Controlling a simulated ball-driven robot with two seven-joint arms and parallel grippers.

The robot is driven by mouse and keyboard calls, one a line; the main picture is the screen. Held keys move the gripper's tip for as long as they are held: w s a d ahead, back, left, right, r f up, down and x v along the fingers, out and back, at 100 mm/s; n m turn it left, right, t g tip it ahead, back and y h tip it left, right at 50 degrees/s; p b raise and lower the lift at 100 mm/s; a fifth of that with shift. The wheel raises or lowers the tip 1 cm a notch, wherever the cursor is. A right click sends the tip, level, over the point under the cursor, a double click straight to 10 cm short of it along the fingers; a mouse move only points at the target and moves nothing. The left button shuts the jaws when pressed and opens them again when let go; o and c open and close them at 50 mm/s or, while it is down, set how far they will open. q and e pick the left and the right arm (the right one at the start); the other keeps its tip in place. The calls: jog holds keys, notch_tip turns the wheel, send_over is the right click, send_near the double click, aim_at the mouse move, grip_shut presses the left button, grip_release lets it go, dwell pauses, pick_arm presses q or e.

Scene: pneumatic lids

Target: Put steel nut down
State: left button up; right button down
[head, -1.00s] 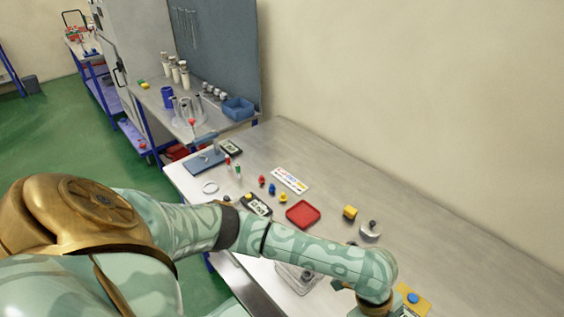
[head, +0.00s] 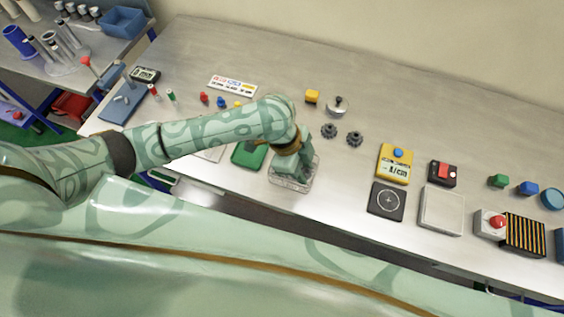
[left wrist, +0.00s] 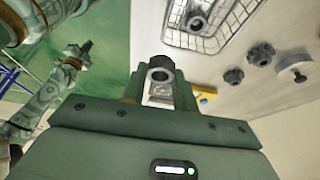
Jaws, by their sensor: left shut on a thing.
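My left gripper (head: 291,174) points down over the wire basket (head: 276,183) at the table's front edge. In the left wrist view, its fingers (left wrist: 160,80) are shut on a grey steel nut (left wrist: 160,73), whose hole shows. The held nut is hidden in the head view. The wire basket (left wrist: 234,34) shows at the top right of the wrist view, with another nut-like piece (left wrist: 197,24) inside. How high the held nut is, I cannot tell. A patterned arm of mine (left wrist: 62,82) shows at the left there; its gripper is too small to read.
Two dark gear-like knobs (head: 342,134) stand right of the basket. A green tray (head: 247,156) sits close on its left, partly behind my arm. A yellow meter (head: 396,163) and a black target pad (head: 387,201) lie farther right.

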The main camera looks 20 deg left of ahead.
pick_arm(q)
jog(key=w+a+f, duration=0.1)
jog(key=a+f, duration=0.1)
jog(key=w+a+f+b, duration=0.1)
jog(key=w+a+f, duration=0.2)
jog(key=a+f, duration=0.1)
jog(key=shift+w+f+b, duration=0.15)
jog(key=shift+w+b, duration=0.05)
jog(key=shift+b, duration=0.15)
jog(key=shift+w+a+f, duration=0.3)
jog(key=shift+w+f, duration=0.05)
jog(key=shift+f, duration=0.2)
jog(key=shift+w+a+f+b, duration=0.15)
jog(key=shift+f+b, duration=0.4)
jog(key=shift+f, duration=1.1)
jog(key=o, duration=0.7)
jog(key=shift+f, duration=0.1)
jog(key=shift+o, duration=1.4)
